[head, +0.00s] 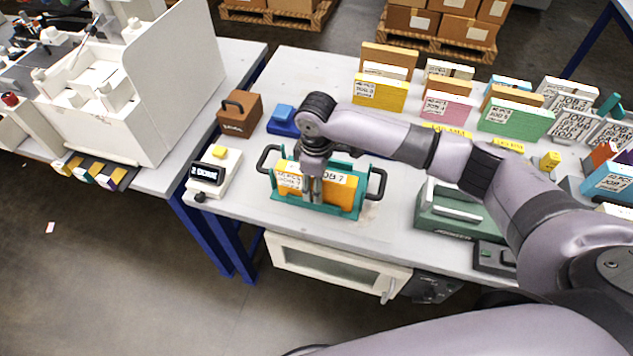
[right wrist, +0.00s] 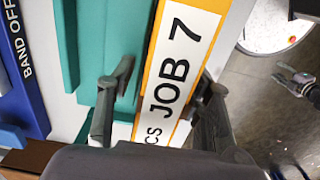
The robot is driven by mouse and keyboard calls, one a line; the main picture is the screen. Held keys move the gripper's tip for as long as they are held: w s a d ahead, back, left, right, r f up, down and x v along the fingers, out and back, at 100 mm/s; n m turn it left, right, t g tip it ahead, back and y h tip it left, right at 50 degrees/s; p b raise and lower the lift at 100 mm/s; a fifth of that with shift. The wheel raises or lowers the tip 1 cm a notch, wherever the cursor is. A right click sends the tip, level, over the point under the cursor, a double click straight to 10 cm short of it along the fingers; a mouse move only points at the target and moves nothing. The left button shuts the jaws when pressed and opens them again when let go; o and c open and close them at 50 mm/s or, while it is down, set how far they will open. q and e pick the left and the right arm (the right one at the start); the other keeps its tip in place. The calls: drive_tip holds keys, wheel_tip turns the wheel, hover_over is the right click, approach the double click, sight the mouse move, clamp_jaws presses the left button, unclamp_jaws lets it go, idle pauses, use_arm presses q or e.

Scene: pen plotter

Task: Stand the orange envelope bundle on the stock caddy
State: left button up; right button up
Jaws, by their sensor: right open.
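The orange envelope bundle (head: 343,198), with a white "JOB 7" label, stands upright in the teal stock caddy (head: 283,208) near the table's front edge. The caddy has a dark loop handle at each end. My right gripper (head: 313,196) points down at the bundle and hides part of its label. In the right wrist view the open fingers (right wrist: 166,95) straddle the bundle (right wrist: 176,70), one finger on each side, with a gap visible on the caddy side. Part of the teal caddy (right wrist: 90,45) shows beside the bundle. My left gripper is not in view.
A small white device with a display (head: 214,172) and a brown block (head: 239,114) stand to the left. A green machine (head: 450,210) stands to the right. Several labelled bundles, such as a yellow one (head: 380,93), stand behind. The white plotter (head: 135,80) is at far left.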

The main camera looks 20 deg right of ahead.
wheel_tip(320, 180, up, 12)
drive_tip(key=shift+r+b, duration=0.15)
drive_tip(key=shift+b, duration=0.55)
